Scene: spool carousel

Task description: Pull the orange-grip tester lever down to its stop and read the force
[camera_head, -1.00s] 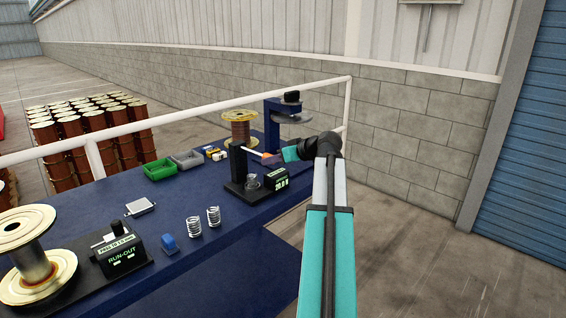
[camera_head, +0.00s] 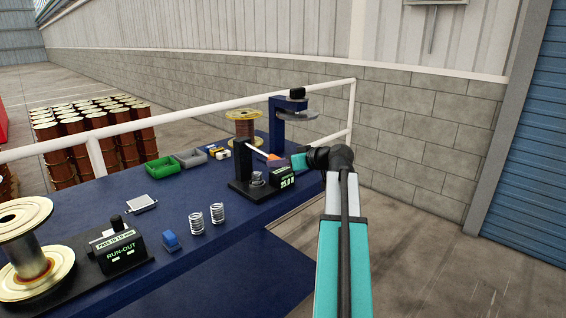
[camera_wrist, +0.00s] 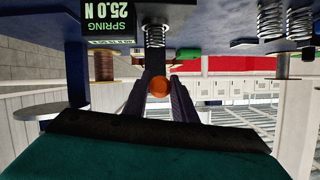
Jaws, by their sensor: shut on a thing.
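The spring tester (camera_head: 243,170) has a dark upright post, a pale lever (camera_head: 256,150) and an orange grip (camera_head: 273,159). The lever slopes down from the post towards my gripper (camera_head: 282,162). My gripper is shut on the orange grip, whose round end shows between the fingers in the wrist view (camera_wrist: 158,87). The green display (camera_wrist: 110,20) appears upside down there and reads "SPRING 25.0 N"; a smaller line on it is too small to read. A coil spring (camera_wrist: 154,36) stands in the tester. The gripper partly hides the lever's end in the head view.
The run-out gauge (camera_head: 118,245) and a large spool (camera_head: 35,262) are at left. A copper spool (camera_head: 244,124) and a blue stand (camera_head: 278,122) rise behind the tester.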

